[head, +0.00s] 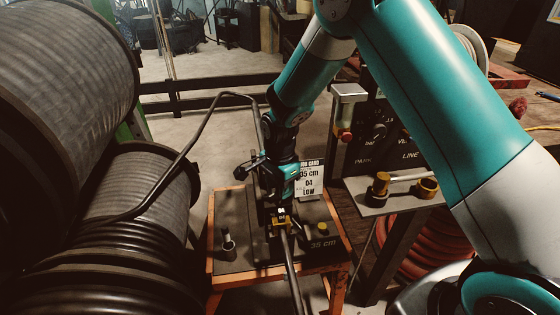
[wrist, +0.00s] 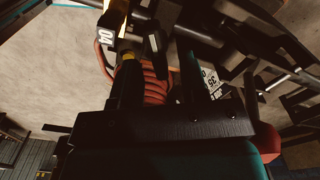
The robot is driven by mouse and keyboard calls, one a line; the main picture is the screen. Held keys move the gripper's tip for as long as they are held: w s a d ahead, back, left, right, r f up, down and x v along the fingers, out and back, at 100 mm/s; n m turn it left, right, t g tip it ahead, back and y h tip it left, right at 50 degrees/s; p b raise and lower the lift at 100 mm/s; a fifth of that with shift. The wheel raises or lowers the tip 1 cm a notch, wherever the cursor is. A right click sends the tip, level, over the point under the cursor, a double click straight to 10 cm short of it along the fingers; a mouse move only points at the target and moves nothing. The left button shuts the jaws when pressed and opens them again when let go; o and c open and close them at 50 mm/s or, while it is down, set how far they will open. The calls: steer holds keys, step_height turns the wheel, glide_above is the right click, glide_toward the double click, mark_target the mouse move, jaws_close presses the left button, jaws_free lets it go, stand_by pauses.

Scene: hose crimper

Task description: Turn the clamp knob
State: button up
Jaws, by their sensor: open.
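My gripper (head: 276,203) points down over the cart, just above a small yellow block (head: 283,219) with a dark label. In the wrist view, the dark fingers (wrist: 158,62) stand apart with nothing clearly held between them. The yellow block (wrist: 117,18) and its white-on-dark label show at the top left there. I cannot clearly pick out the clamp knob; it may be hidden behind my gripper and arm. A black hose (head: 291,268) runs from the yellow block toward the front. I cannot tell whether my gripper touches anything.
Large hose reels (head: 65,75) fill the left.

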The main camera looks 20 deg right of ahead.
step_height(320, 180, up, 16)
steer(key=b, duration=0.1)
steer(key=shift+r, duration=0.25)
steer(key=shift+s, duration=0.1)
steer(key=s+a+r+n+y, duration=0.2)
steer(key=s+r+n, duration=0.1)
steer(key=s+n, duration=0.7)
steer(key=s+a+r+n+y, duration=0.2)
steer(key=s+n, duration=0.9)
steer(key=s, duration=0.6)
steer(key=shift+s+a+r, duration=0.2)
steer(key=shift+a+r, duration=0.45)
steer(key=shift+r, duration=0.05)
